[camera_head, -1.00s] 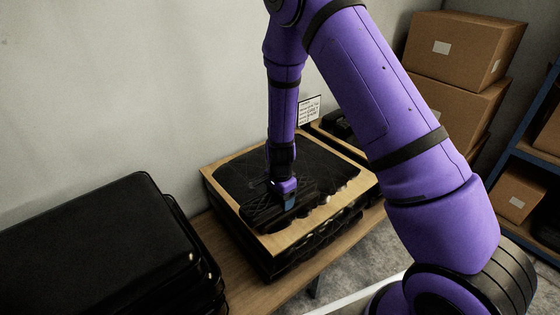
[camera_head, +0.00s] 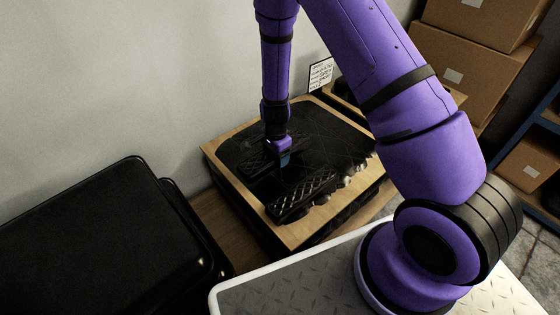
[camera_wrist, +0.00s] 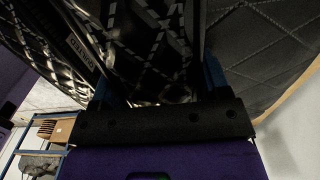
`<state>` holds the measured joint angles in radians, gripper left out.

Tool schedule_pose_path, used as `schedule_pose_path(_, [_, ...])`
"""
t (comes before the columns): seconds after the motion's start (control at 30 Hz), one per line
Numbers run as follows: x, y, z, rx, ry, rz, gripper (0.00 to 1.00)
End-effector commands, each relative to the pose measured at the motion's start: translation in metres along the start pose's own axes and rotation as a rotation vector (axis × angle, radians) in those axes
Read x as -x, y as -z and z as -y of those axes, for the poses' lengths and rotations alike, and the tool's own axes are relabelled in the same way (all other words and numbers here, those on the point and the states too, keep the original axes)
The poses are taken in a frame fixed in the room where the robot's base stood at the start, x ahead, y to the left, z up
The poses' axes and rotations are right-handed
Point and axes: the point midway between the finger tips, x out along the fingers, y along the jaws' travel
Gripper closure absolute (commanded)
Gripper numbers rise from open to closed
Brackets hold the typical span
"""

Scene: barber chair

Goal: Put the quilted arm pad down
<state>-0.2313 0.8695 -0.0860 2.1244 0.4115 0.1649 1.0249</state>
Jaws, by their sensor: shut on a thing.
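My gripper (camera_head: 282,160) is over the shallow wood-rimmed box (camera_head: 228,182), pointing down. It is shut on a black quilted arm pad (camera_head: 256,163), which shows at the left of the fingers. In the wrist view black stitched quilting (camera_wrist: 150,45) fills the space between the fingers, with a strip of pale lettering beside it. Another black quilted pad (camera_head: 303,194) lies at the box's near side, apart from my gripper. Dark on dark hides whether the held pad touches the black quilted surface below.
A black padded case (camera_head: 90,235) stands at the left. A small white sign (camera_head: 321,74) stands behind the box. Cardboard boxes (camera_head: 470,65) are stacked at the back right, beside a blue shelf (camera_head: 520,150). A wooden bench top (camera_head: 222,225) supports the box.

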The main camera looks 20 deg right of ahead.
Motion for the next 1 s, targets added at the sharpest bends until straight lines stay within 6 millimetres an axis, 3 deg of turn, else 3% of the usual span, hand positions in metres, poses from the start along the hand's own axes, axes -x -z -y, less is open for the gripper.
schedule_pose_path(0.27, [-0.02, 0.0, 0.001, -0.001, 0.001, 0.0, 0.68])
schedule_pose_path(0.53, [-0.052, 0.0, 0.001, -0.002, 0.001, 0.0, 0.68])
schedule_pose_path(0.97, [-0.059, 0.0, 0.001, -0.001, 0.001, 0.0, 0.68])
schedule_pose_path(1.0, [-0.059, 0.0, 0.0, -0.001, 0.001, 0.0, 0.23])
